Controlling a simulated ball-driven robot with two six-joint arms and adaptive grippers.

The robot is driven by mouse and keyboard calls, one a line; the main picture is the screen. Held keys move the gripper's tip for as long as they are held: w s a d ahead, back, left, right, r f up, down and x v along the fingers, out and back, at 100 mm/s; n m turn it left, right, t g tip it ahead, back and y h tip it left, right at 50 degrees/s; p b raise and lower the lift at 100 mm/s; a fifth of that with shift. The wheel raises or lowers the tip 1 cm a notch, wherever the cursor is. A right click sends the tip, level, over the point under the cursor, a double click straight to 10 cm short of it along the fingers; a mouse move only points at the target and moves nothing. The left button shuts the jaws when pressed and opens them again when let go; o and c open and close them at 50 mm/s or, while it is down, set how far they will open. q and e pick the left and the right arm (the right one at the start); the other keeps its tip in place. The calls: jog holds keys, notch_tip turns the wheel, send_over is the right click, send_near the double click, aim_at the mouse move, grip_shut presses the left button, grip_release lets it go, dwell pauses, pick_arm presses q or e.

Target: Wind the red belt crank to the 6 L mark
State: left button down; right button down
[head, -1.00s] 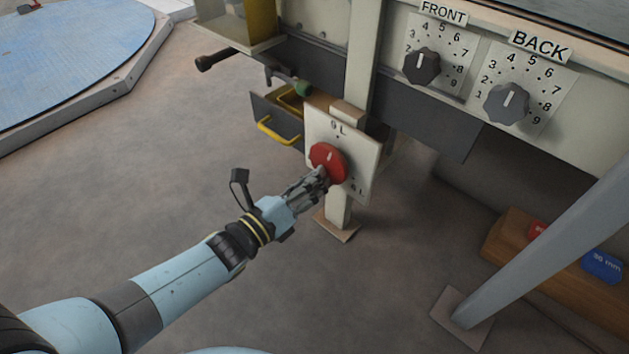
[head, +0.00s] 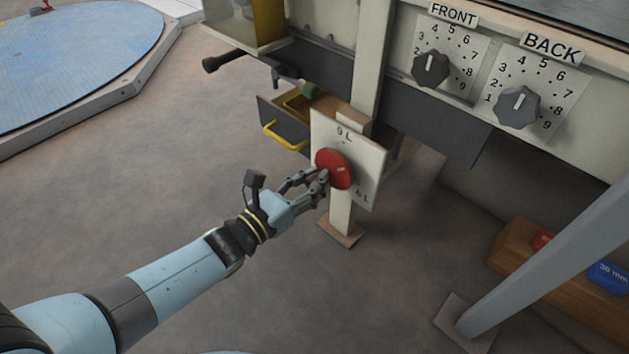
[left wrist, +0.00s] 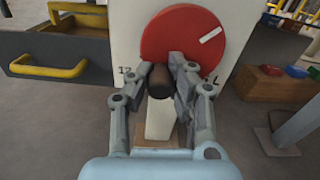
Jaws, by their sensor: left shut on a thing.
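The red belt crank (head: 333,168) is a round red disc with a white pointer line on a pale panel (head: 368,150) fixed to the machine's leg. In the head view its pointer is to the right of the hub, between the 9 L mark at the top and the 6 L mark (head: 362,196) at lower right. My left gripper (head: 322,178) is shut on the crank's dark handle (left wrist: 158,80), with a finger on each side in the left wrist view. The disc also shows there (left wrist: 180,38). My right gripper is out of view.
A grey drawer with a yellow handle (head: 283,137) and a green-gripped hammer (head: 308,89) are left of the panel. The FRONT knob (head: 431,68) and BACK knob (head: 517,107) are above right. A wooden box (head: 525,252) holds coloured blocks at right.

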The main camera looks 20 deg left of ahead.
pick_arm(q)
jog(key=m, duration=0.3)
jog(key=shift+a+r, duration=0.2)
jog(key=shift+r, duration=0.05)
jog(key=c, duration=0.9)
grip_release()
jog(key=shift+v, duration=4.2)
jog(key=shift+r, duration=0.1)
